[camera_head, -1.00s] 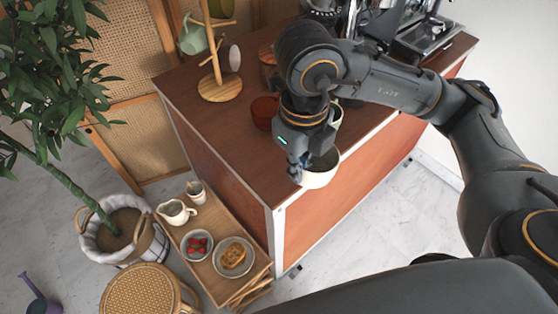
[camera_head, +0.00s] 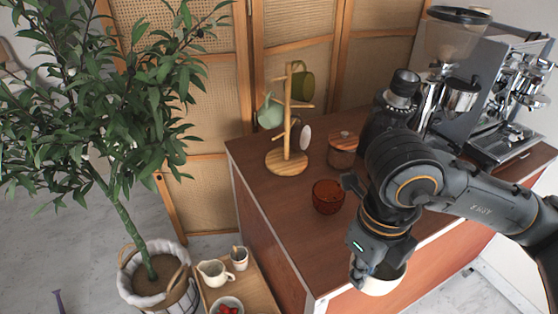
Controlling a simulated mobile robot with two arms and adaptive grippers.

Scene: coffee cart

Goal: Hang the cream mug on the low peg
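The cream mug (camera_head: 386,284) is at the lower right, overlapping the front edge of the cart top. My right gripper (camera_head: 358,272) points down at its rim and appears shut on it; the gripper hides part of the mug and its handle. The wooden mug tree (camera_head: 287,125) stands at the back left of the cart, left of and behind the gripper. An olive mug (camera_head: 306,85), a mint mug (camera_head: 270,114) and a whitish mug (camera_head: 305,136) hang on it. A low bare peg (camera_head: 278,139) sticks out on its left side. My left gripper is out of view.
A red glass cup (camera_head: 328,197) and a wood-lidded jar (camera_head: 342,152) stand between the tree and my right arm. A grinder (camera_head: 458,40) and espresso machine (camera_head: 505,130) are at the right. The cart's front left top is clear.

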